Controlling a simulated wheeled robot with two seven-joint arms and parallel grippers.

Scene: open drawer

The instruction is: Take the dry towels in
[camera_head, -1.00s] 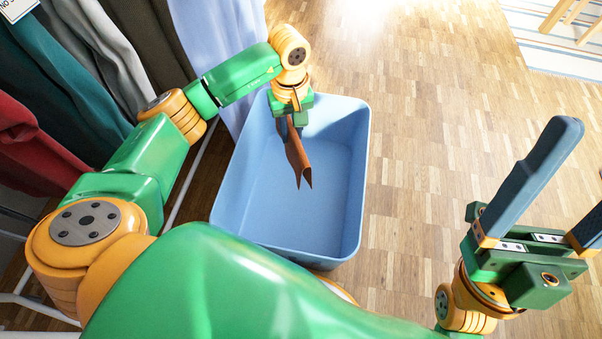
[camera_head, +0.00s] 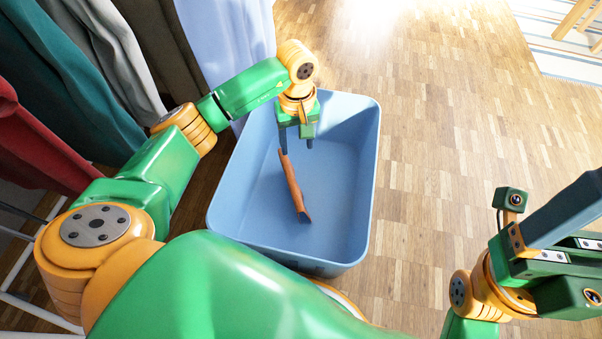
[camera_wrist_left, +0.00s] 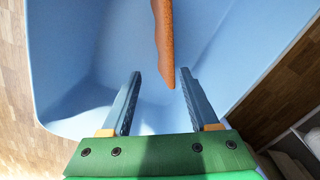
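A rust-brown towel (camera_head: 291,186), narrow and folded, is inside or just above the blue bin (camera_head: 228,215); I cannot tell whether it touches the floor of the bin. My left gripper (camera_head: 296,150) points down into the bin over the towel's upper end. In the left wrist view its fingers (camera_wrist_left: 155,82) are spread, and the towel (camera_wrist_left: 164,40) shows between and beyond the tips, touching neither finger. My right gripper (camera_head: 575,215) is at the right edge, one finger clearly visible, its other finger cut off by the frame.
Hanging cloths line the left: a red one (camera_head: 35,150), a teal one (camera_head: 60,90), a grey one (camera_head: 110,55) and a light blue one (camera_head: 225,35). White rack bars (camera_head: 25,300) stand below. Wooden floor (camera_head: 440,130) is clear right of the bin. A striped rug (camera_head: 565,55) lies top right.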

